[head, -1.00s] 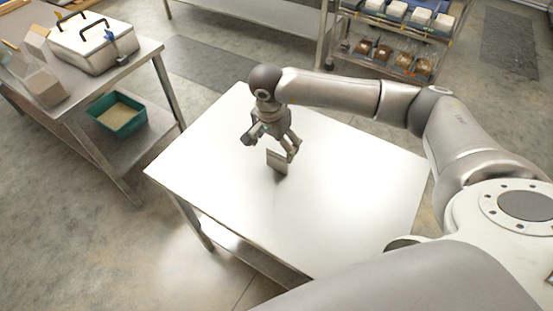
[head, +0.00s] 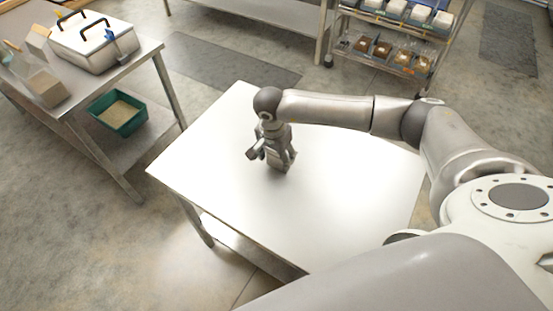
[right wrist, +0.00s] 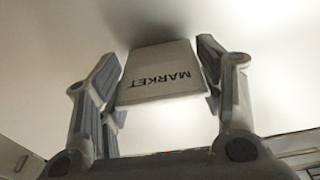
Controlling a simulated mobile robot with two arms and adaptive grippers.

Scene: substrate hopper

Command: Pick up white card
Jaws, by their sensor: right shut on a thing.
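The white card (right wrist: 160,72) carries the dark word MARKET, which reads upside down in the right wrist view. My right gripper (right wrist: 157,80) is shut on the card, with one finger at each side edge. In the head view my right gripper (head: 279,164) points down, low over the white tabletop (head: 335,200). There the fingers hide most of the card, and I cannot tell whether its lower edge touches the table. My left gripper is not in view.
The tabletop around the gripper is bare. A steel bench (head: 140,70) at the left holds a lidded white box (head: 95,45), with a green tray (head: 118,113) on its lower shelf. A shelf rack (head: 335,35) with containers stands at the back.

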